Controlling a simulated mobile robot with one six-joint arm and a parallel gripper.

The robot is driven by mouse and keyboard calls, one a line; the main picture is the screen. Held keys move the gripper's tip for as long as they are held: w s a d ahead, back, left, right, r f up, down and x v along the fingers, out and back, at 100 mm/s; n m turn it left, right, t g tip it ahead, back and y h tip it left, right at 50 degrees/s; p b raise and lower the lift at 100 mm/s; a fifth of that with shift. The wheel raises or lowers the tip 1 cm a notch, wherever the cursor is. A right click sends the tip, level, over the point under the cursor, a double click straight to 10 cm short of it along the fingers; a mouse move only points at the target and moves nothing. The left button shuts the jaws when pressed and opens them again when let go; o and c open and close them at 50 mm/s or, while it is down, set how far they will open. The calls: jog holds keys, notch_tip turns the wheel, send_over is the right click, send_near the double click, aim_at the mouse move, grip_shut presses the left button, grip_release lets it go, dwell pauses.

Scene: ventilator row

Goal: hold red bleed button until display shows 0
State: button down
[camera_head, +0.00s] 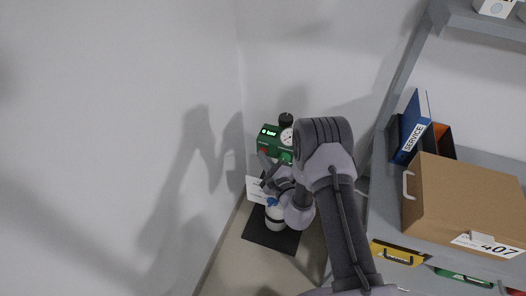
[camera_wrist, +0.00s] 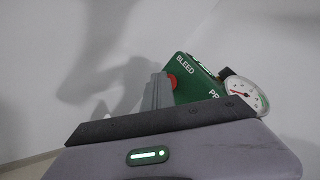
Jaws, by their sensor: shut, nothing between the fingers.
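A green unit (camera_head: 269,142) stands by the wall in the head view, and its green face (camera_wrist: 198,80) marked BLEED shows in the wrist view. Its small lit display (camera_head: 269,132) reads something with "bar"; the digit is too small to tell surely. The red bleed button (camera_wrist: 172,83) is partly hidden behind my fingers in the wrist view; a bit of red button (camera_head: 264,150) shows in the head view. My gripper (camera_wrist: 160,82) is shut and empty, its tips right at the button. I cannot tell whether they press it.
A round gauge (camera_wrist: 245,95) sits beside the panel. A grey bench (camera_head: 380,205) at right bears a cardboard box (camera_head: 465,205) and a blue SERVICE binder (camera_head: 415,125). The left wall is bare.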

jog(key=shift+s, duration=0.1)
dwell(0.3)
jog(key=shift+s+a, duration=0.25)
jog(key=shift+s, duration=0.35)
jog(key=s, duration=0.1)
jog(key=s+a, duration=0.1)
jog(key=s, duration=0.2)
jog(key=shift+s+a, duration=0.35)
